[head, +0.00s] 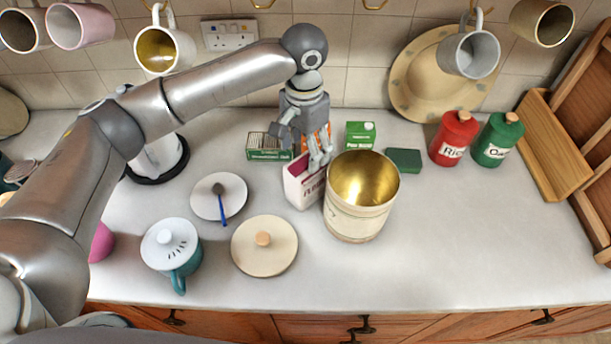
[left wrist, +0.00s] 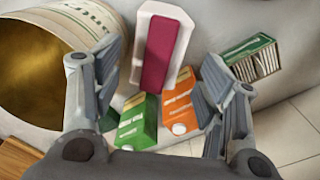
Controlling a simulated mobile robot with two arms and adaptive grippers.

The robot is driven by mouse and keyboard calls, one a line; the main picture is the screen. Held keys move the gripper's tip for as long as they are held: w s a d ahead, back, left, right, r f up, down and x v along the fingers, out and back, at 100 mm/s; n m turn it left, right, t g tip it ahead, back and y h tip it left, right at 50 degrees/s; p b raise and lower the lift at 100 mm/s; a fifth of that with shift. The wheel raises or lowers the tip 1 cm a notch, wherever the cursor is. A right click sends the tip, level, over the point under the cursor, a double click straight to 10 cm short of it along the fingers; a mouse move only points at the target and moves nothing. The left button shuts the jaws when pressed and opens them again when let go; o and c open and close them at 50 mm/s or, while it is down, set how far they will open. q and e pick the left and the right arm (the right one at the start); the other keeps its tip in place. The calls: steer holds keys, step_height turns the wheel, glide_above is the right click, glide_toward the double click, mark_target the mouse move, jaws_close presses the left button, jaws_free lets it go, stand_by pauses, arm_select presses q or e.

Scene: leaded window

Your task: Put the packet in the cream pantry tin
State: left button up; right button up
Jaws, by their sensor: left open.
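A white and pink packet (head: 302,187) stands upright on the worktop, close against the left side of the cream pantry tin (head: 352,222). The tin is open at the top and gold inside; its rim also shows at the left of the left wrist view (left wrist: 82,25). My left gripper (head: 319,160) points down at the packet's top and back. In the left wrist view the fingers (left wrist: 160,95) are spread wide, with the packet (left wrist: 160,52) lying ahead between them. I cannot tell whether a finger touches it. My right gripper is not in view.
A green carton (head: 360,134), an orange carton (left wrist: 178,108) and a green box (head: 268,147) stand behind the packet. A cream lid (head: 275,262) lies in front. A saucer with a spoon (head: 208,205) is at left.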

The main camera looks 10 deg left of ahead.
mark_target(306, 159)
arm_select(q)
step_height(306, 159, down, 4)
steer(key=shift+d+r+p, duration=0.1)
steer(key=shift+r+p, duration=0.05)
steer(key=shift+p, duration=0.65)
steer(key=shift+f, duration=0.55)
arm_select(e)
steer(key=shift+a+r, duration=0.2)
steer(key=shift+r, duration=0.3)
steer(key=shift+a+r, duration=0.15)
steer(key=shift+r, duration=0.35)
arm_select(q)
steer(key=c, duration=1.4)
steer(key=shift+w+r, duration=0.1)
steer(key=shift+r, duration=0.05)
jaws_close()
